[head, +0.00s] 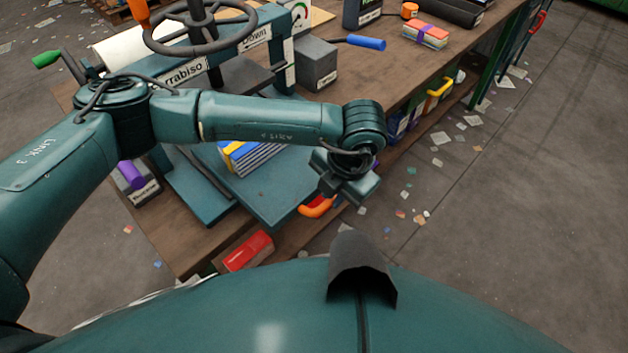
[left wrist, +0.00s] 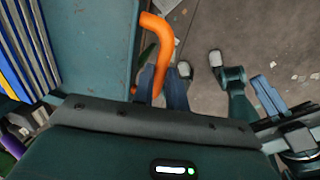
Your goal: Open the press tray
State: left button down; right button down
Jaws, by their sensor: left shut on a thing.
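The press tray (head: 272,192) is a flat teal plate at the press, with a stack of blue and yellow bound items (head: 252,157) at its back. Its front reaches the table's front edge. An orange handle (head: 316,207) sits at the tray's front right. My left gripper (head: 335,193) is at this handle, pointing down. In the left wrist view, the fingers (left wrist: 162,88) are shut on the orange handle (left wrist: 160,45), beside the tray's edge (left wrist: 95,45).
The press has a handwheel (head: 200,25) above. A red item (head: 248,251) lies by the table's front edge. A grey block (head: 317,66) and a blue-gripped lever (head: 365,42) are behind my arm. The littered floor (head: 500,220) at right is open.

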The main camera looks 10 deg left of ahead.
pick_arm(q)
jog(key=shift+s+d, duration=0.6)
jog(key=shift+d, duration=0.2)
pick_arm(e)
jog(key=shift+a+r, duration=0.1)
jog(key=shift+a, duration=0.2)
jog(key=shift+w, duration=0.1)
pick_arm(q)
jog(key=c, duration=1.4)
grip_release()
pick_arm(e)
jog(key=shift+w+d, duration=0.1)
jog(key=shift+d, duration=0.05)
pick_arm(q)
jog(key=shift+r, duration=0.1)
notch_tip(320, 180, up, 13)
jog(key=s+d+b, duration=0.1)
jog(key=d+b, duration=0.1)
jog(key=shift+s, duration=0.25)
pick_arm(e)
jog(key=shift+f, duration=0.5)
